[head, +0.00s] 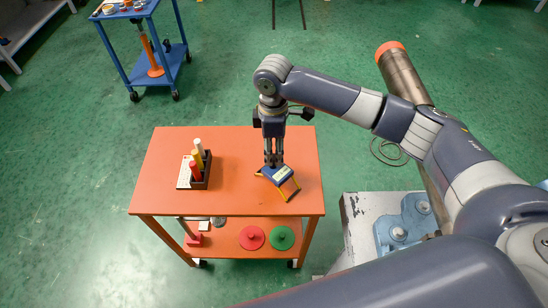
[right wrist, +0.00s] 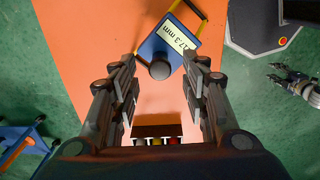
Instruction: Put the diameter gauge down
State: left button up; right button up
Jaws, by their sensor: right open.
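The diameter gauge (head: 280,179) is a blue block with a pale label and yellow jaws, lying on the orange cart top (head: 236,188) near its right side. In the right wrist view the gauge (right wrist: 178,42) shows a reading in mm and a dark round knob (right wrist: 159,70). My right gripper (head: 273,163) is above the gauge, pointing down. In its wrist view the right gripper (right wrist: 160,88) has its fingers spread on both sides of the knob, with gaps. My left gripper (right wrist: 277,74) shows small at the right of that view, over the floor, its opening unclear.
A dark holder (head: 194,172) with red, yellow and white rods stands left on the cart. The lower shelf carries a red disc (head: 252,237) and a green disc (head: 282,237). A blue cart (head: 142,55) stands far left. A large pipe (head: 408,80) is at the right.

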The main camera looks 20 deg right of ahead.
notch_tip(320, 180, up, 7)
jog(key=b, duration=0.1)
jog(key=shift+r, duration=0.2)
dwell(0.5)
